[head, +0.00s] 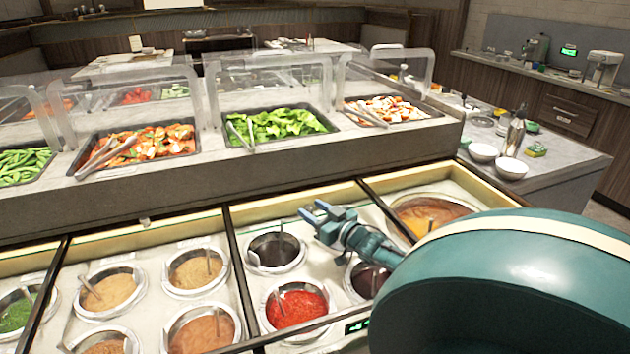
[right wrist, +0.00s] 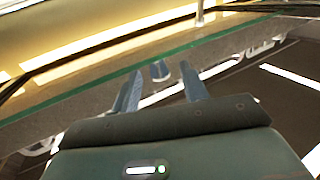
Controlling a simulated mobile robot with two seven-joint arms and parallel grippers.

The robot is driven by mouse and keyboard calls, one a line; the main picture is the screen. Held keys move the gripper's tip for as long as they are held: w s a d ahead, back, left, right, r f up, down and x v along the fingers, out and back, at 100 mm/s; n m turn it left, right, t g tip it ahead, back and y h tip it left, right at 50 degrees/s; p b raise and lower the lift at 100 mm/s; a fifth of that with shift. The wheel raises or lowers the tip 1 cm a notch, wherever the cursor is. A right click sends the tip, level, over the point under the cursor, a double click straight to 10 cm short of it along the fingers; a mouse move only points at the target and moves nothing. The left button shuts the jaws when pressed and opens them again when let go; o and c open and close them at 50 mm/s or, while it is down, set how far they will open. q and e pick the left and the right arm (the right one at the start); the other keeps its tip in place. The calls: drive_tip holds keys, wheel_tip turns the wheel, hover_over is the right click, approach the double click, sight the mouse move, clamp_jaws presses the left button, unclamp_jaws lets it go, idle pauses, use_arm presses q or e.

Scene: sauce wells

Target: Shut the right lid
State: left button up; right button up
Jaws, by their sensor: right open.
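Clear lids with thin green edges lie slid back along the rear of the sauce sections, leaving the wells uncovered. One green lid edge (head: 272,209) runs behind the section with the dark and red sauces; I cannot tell surely whether it is the right lid. My right gripper (head: 314,212) is over that section, beside the dark sauce well (head: 272,251), open with nothing between its fingers. In the right wrist view my open fingers (right wrist: 160,74) reach toward a green-edged pane (right wrist: 105,92), with a small pale knob (right wrist: 199,14) beyond. Contact is unclear. My left gripper is out of view.
Red sauce (head: 296,312) and orange sauce (head: 428,214) wells with ladles stand near my right arm. A raised counter (head: 330,150) with food trays and clear guards borders the back. A small knob (head: 145,222) sits at the rear of the section to the left.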

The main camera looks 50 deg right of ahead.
use_arm(q)
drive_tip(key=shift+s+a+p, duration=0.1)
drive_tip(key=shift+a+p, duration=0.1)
drive_tip(key=shift+p, duration=0.2)
use_arm(e)
wheel_tip(320, 180, up, 10)
drive_tip(key=shift+f, duration=0.15)
